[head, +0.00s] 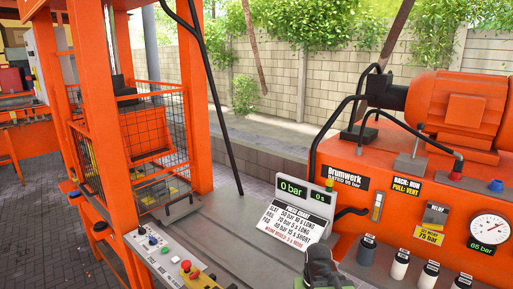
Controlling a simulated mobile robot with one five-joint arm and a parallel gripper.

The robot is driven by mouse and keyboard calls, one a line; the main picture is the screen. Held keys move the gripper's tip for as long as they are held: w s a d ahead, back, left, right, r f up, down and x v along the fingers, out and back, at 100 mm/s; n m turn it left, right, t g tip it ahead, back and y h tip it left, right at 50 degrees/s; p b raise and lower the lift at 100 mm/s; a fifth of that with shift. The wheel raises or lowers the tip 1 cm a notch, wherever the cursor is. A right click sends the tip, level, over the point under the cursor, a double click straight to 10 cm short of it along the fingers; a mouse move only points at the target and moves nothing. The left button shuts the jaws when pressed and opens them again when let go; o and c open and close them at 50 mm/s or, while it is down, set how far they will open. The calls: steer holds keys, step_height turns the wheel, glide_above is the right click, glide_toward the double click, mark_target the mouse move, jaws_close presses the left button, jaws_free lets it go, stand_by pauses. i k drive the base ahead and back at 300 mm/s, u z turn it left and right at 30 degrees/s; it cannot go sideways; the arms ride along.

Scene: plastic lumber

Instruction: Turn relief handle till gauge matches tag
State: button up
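The round white pressure gauge (489,229) is on the front of the orange power unit at the far right. The green readout (482,248) under it shows 65 bar. A yellow tag (428,235) left of the gauge reads 75 bar. A small labelled plate (436,214) sits just above the tag; its lettering is too small to read surely, and I cannot make out which part is the relief handle. My gripper (322,262), dark above a green part, shows at the bottom middle, apart from the gauge and tag. Its fingers cannot be made out.
A display (291,189) reads 0 bar above a press chart (293,228). A control panel (165,262) stands lower left.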

mark_target(432, 226)
steer(key=z, duration=0.95)
